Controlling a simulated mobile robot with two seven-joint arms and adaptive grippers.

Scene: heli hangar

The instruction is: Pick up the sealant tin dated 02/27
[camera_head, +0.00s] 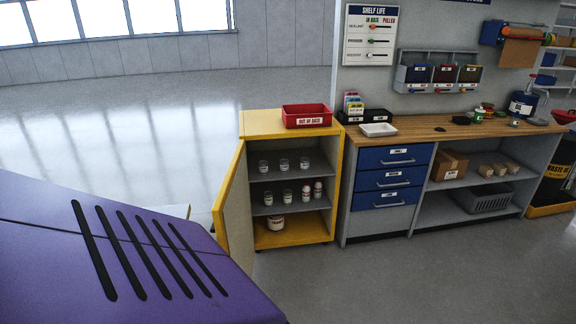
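A yellow cabinet (260,124) stands open left of the workbench, its door (234,205) swung out to the left. Small pale containers stand on its two grey shelves. The upper shelf holds a left one (263,166), a middle one (284,164) and a right one (304,163). The lower shelf holds several, including a white one (306,194). Dates are too small to read, so I cannot tell which is the 02/27 sealant tin. Neither of my grippers shows.
A red bin (307,112) labelled "OUT OF DATE" sits on the cabinet. A white tray (379,130) lies on the wooden workbench (420,129). A shelf life board (369,36) hangs above. A purple slotted body (60,260) fills the lower left. The floor in front of the bench is clear.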

